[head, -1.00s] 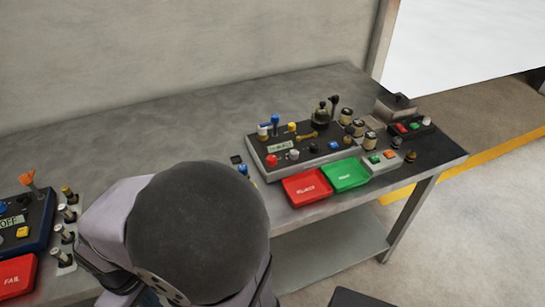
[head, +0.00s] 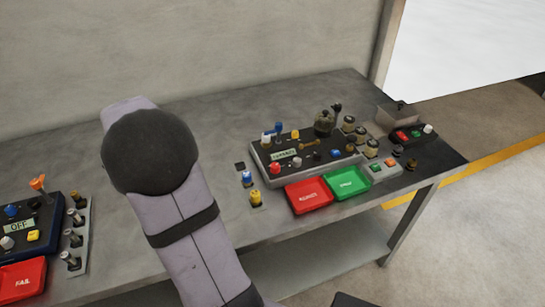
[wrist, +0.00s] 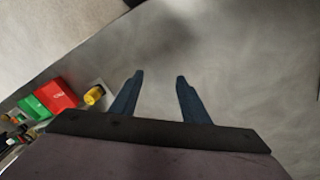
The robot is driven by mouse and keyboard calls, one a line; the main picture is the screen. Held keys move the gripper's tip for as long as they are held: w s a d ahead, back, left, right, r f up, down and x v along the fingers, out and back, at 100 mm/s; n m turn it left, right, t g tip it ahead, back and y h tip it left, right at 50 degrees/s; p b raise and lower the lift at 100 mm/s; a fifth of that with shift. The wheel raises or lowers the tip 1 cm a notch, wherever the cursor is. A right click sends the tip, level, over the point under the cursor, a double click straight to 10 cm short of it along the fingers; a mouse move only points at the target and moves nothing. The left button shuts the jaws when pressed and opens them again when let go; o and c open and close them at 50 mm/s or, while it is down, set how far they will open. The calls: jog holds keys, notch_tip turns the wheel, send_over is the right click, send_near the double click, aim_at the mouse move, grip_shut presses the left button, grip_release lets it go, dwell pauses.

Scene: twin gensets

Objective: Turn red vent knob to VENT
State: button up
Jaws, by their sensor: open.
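A small red knob (head: 275,168) stands at the front left corner of the dark-topped console (head: 331,157) in the head view. I take it for the vent knob; any VENT marking is too small to read. My arm stands left of this console in the head view and hides my gripper there. In the wrist view my gripper (wrist: 158,78) has its two blue fingers apart, with nothing between them. Bare grey bench top lies beyond the fingertips. The red knob cannot be made out in the wrist view.
A red tray (head: 308,195) and a green tray (head: 346,183) lie before the console. A yellow-capped piece (head: 256,197) and a blue-capped one (head: 247,178) stand left of it. A blue console (head: 30,226) reading OFF is at far left. The bench's back strip is clear.

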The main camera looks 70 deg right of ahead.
jog(key=s+d+r+m+g+p, duration=0.1)
jog(key=s+d+r+m, duration=0.15)
jog(key=d+m, duration=0.4)
jog(key=s+d+r+m+g+p, duration=0.1)
jog(key=s+d+m, duration=0.2)
jog(key=d, duration=0.7)
jog(key=m, duration=0.6)
send_near(275, 165)
jog(key=f, duration=0.1)
jog(key=shift+m+g, duration=0.25)
jog(key=shift+g, duration=0.05)
jog(key=shift+p+x, duration=1.5)
jog(key=shift+x, duration=2.1)
jog(key=shift+w, duration=0.1)
jog(key=c, duration=1)
